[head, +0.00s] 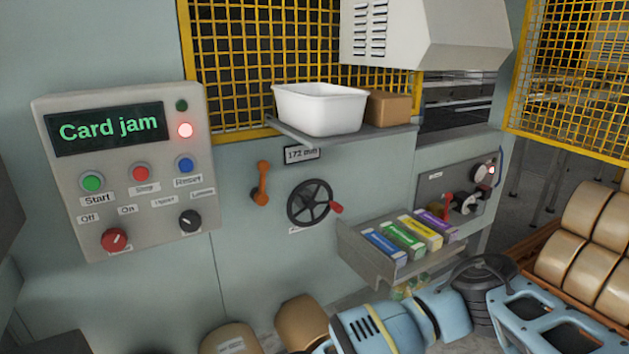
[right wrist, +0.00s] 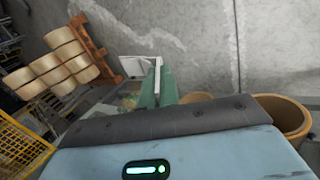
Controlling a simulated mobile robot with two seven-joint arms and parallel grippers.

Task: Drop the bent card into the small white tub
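The small white tub (head: 318,110) stands upright on a grey shelf in front of the yellow mesh in the head view; its inside bottom is hidden. In the right wrist view, a pale, folded piece that looks like the bent card (right wrist: 137,66) is at the tips of my right gripper (right wrist: 157,75). The green fingers look closed on it, seen nearly edge-on. In the head view my right arm crosses the bottom right, below and well away from the tub; its fingers cannot be made out there. My left gripper is not in view.
A brown carton (head: 388,109) sits right beside the tub on the shelf (head: 345,138). Below are a handwheel (head: 310,203), an orange lever (head: 262,184) and a tray (head: 372,262) of coloured boxes. The control panel (head: 120,170) reads "Card jam". Tan rolls (head: 590,225) are at right.

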